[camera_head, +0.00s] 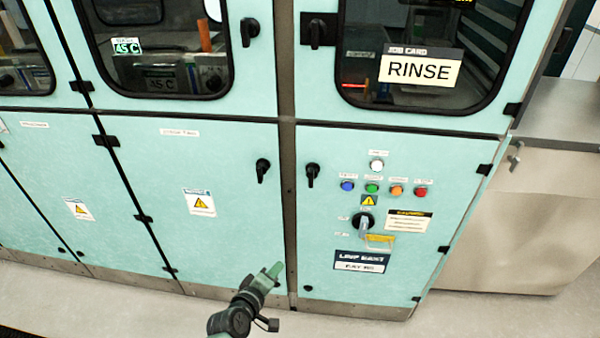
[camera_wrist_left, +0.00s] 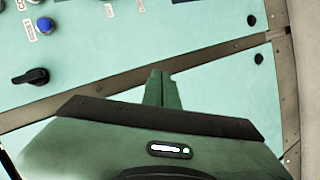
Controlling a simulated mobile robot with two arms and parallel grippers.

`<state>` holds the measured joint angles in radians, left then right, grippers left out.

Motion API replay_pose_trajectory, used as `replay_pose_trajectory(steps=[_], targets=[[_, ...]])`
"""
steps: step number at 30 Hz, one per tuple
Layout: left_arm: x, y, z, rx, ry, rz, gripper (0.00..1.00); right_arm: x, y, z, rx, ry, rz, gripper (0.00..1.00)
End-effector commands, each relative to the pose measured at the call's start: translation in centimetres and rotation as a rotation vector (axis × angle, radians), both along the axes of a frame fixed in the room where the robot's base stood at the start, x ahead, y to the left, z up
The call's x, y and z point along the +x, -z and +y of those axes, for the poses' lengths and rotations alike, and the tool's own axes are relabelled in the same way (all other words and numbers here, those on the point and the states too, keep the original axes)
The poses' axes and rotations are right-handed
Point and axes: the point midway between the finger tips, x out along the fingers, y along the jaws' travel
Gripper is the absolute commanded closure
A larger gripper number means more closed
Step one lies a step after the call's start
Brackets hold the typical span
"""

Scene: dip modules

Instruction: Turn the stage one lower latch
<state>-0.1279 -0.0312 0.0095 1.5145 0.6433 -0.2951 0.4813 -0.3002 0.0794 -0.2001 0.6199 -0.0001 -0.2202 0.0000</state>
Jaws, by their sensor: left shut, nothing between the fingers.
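Two black lower latches show in the head view: one (camera_head: 262,170) at the right edge of the middle lower door, the other (camera_head: 312,174) at the left edge of the right panel with buttons. Both handles hang roughly downward. The door labels are too small to read, so I cannot tell which is stage one. My left gripper (camera_head: 275,270) is shut and empty, below both latches and apart from them, before the lower cabinet. In the left wrist view its green fingers (camera_wrist_left: 158,88) are together near the dark post; a black latch (camera_wrist_left: 30,76) is at the left.
Upper doors have windows and black latches (camera_head: 249,31). A dark post (camera_head: 288,180) divides the doors. Floor in front is clear.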

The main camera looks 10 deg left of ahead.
Motion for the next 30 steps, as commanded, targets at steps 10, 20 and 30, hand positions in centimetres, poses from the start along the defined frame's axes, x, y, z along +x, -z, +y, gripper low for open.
replay_pose_trajectory(steps=[10,20,30], targets=[[4.6,-21.2,2.0,-0.405,-0.106,-0.328,1.00,0.0,-1.1,0.0,0.000,0.000,0.000,0.64],[8.6,-22.2,1.4,-0.422,-0.106,-0.343,1.00,0.0,-1.6,0.0,0.000,0.000,0.000,0.64],[14.6,-22.1,-0.6,-0.423,-0.105,-0.336,1.00,0.0,-2.2,0.0,-0.001,0.000,0.000,0.64]])
